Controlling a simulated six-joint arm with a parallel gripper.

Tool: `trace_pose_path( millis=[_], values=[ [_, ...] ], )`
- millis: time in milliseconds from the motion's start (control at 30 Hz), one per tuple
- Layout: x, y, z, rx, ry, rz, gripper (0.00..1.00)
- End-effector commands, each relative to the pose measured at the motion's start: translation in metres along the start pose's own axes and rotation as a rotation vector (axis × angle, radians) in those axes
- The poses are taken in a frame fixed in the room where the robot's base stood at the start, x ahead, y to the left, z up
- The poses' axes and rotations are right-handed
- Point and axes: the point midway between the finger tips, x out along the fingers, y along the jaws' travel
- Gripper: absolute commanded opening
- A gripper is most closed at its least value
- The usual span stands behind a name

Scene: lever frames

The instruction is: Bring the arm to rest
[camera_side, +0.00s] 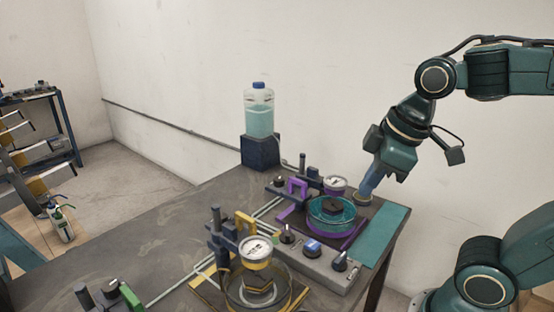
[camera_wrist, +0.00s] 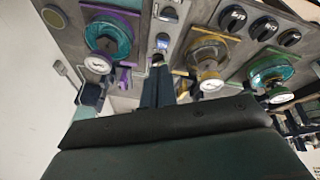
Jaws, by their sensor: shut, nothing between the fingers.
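My gripper (camera_side: 366,192) hangs from the bent arm at the right of the side view, with its blue fingers pointing down over the right part of the bench. The fingers are closed together and hold nothing. In the side view the fingertips overlap a small round disc on the bench; I cannot tell whether they touch it. In the wrist view my gripper (camera_wrist: 158,86) shows as two dark blue fingers side by side. Their tips appear between the purple frame (camera_wrist: 130,22) and the yellow frame (camera_wrist: 192,68). The purple frame (camera_side: 297,188) is also close left of the gripper in the side view.
The dark bench (camera_side: 180,222) carries a yellow frame with a gauge (camera_side: 256,249), a control box with knobs (camera_side: 318,262) and a green part (camera_side: 131,298). A bottle of teal liquid (camera_side: 259,118) stands on a block at the back. A shelf rack (camera_side: 70,125) is far left.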

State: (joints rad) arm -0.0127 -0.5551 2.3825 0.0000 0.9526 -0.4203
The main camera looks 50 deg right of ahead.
Motion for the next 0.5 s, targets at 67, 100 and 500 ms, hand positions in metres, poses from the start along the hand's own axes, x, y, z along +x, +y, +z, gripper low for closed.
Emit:
trace_pose_path(
  millis=[67, 100, 500],
  values=[
    [-0.004, -0.003, 0.009, 0.112, 0.036, 0.015, 0.00],
    [-0.005, -0.005, 0.013, 0.166, 0.052, 0.021, 0.00],
    [-0.008, -0.011, 0.031, 0.433, 0.128, 0.033, 0.00]
  ],
)
